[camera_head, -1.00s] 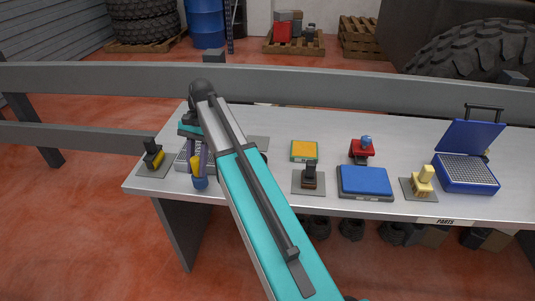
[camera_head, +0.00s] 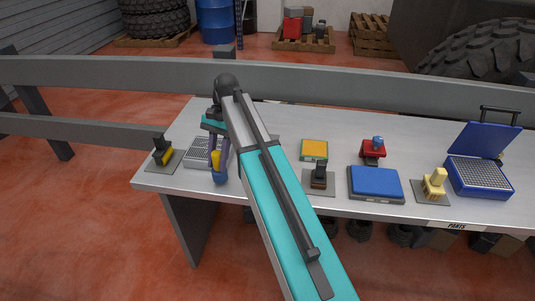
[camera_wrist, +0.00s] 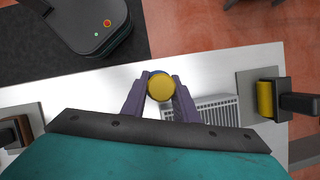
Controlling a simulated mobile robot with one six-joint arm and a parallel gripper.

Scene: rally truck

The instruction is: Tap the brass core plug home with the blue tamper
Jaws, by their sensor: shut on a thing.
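My gripper (camera_head: 218,162) is shut on the blue tamper (camera_head: 221,179), which hangs upright over the left part of the bench with a yellow part between the fingers. In the wrist view the tamper's round yellow top (camera_wrist: 161,87) shows between my fingertips. A grey ribbed block (camera_head: 199,152) lies just left of the tamper in the head view. A yellow cylinder, perhaps brass (camera_head: 168,157), sits in a black holder on a grey plate further left; it also shows in the wrist view (camera_wrist: 265,98). I cannot tell for sure which thing is the core plug.
On the bench (camera_head: 292,205), right of my arm, are an orange-topped pad (camera_head: 314,149), a dark stand (camera_head: 319,175), a blue box (camera_head: 375,184), a red fixture (camera_head: 373,150), a yellow stand (camera_head: 435,184) and an open blue case (camera_head: 478,178). A grey rail (camera_head: 340,86) runs behind.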

